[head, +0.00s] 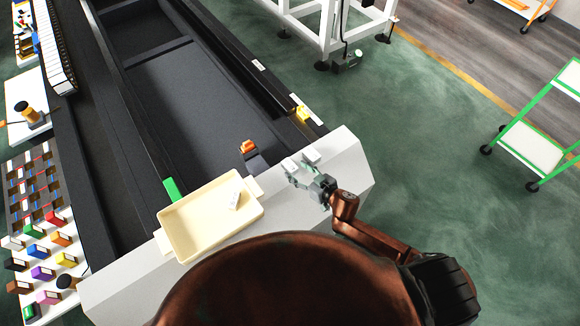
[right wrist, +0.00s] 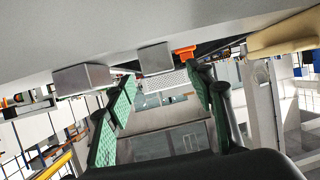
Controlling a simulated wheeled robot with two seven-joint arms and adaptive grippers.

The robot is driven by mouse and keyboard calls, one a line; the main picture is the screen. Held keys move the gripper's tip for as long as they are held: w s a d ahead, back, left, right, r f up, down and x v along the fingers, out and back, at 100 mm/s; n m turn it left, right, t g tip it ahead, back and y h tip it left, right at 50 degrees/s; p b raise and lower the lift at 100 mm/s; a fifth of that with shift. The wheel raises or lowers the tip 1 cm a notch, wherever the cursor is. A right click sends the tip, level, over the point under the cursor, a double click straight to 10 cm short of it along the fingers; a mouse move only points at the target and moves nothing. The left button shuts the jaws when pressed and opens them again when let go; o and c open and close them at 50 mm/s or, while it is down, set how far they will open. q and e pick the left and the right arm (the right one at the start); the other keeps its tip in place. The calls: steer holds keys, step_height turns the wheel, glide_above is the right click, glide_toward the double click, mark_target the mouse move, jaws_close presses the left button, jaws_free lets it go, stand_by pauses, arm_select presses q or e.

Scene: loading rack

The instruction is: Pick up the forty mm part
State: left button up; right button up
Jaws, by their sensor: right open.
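Two small pale grey metal blocks sit on the light ledge, one nearer the tray (head: 290,165) and one further right (head: 311,155). The right wrist view looks upside down and shows the block nearer the tray (right wrist: 155,59) and the other block (right wrist: 80,79). I cannot tell which is the forty mm part. My right gripper (head: 309,180) is just on the near side of the blocks. Its green-padded fingers are apart with nothing between them, also in the right wrist view (right wrist: 163,100). My left gripper is not in view.
A cream tray (head: 178,243) with a small white piece (head: 236,198) in it stands left on the ledge (head: 335,170). An orange-topped dark piece (head: 249,149) is by the dark bed (head: 190,90). A yellow piece (head: 302,114) lies on its rail.

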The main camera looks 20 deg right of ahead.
mark_target(291, 166)
steer(key=p+x, duration=0.1)
steer(key=x, duration=0.5)
steer(key=shift+r, duration=0.1)
steer(key=c, duration=1.3)
